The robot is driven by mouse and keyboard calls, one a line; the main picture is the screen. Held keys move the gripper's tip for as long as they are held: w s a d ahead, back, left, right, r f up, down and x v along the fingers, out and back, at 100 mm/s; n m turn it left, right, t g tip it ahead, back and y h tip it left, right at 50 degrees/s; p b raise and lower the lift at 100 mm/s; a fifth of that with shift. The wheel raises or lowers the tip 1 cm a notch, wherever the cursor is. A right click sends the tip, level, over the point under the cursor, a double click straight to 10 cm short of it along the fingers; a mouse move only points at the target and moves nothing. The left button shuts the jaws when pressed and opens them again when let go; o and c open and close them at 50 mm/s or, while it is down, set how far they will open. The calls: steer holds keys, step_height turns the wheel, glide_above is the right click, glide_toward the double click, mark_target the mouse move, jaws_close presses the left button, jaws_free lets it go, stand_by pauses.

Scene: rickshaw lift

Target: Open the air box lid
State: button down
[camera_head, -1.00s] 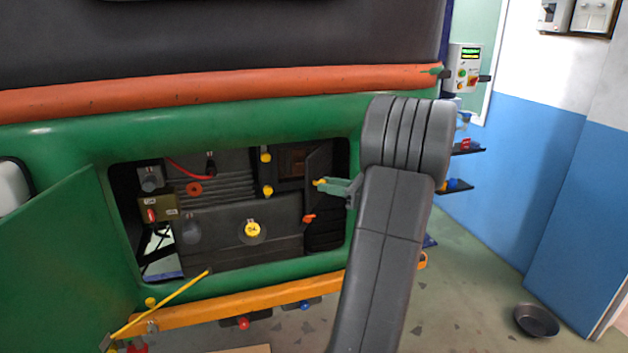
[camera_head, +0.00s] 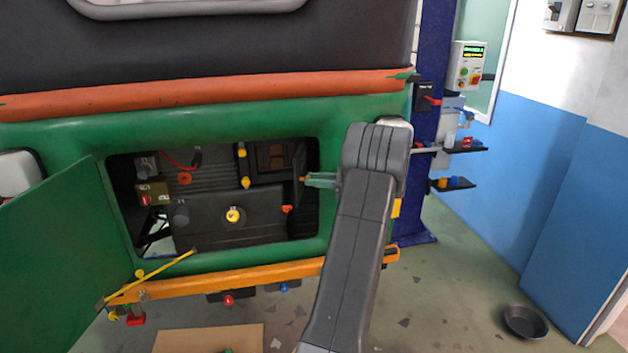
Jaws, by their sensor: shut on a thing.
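The air box (camera_head: 271,157) sits at the upper right inside the engine bay of the green rickshaw, with a brown inside showing. Its dark lid (camera_head: 298,160) stands swung out at the right side of the bay, seen nearly edge-on. A small yellow knob (camera_head: 302,179) is on the lid. My gripper (camera_head: 308,180) reaches in from the right, with its green fingers shut at the knob. The fingers cover part of the knob.
The green engine bay door (camera_head: 65,240) hangs open at left. A yellow rod (camera_head: 150,277) crosses near the orange bumper (camera_head: 230,282). A blue post (camera_head: 425,130) and shelves stand at right. A dark bowl (camera_head: 525,321) lies on the floor.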

stand_by(0.3)
steer(key=c, duration=1.2)
jaws_free()
steer(key=shift+c, duration=0.2)
steer(key=s+d+b, duration=0.2)
steer(key=d+b, duration=0.1)
steer(key=d, duration=1)
steer(key=shift+s+d, duration=0.25)
steer(key=shift+s, duration=0.1)
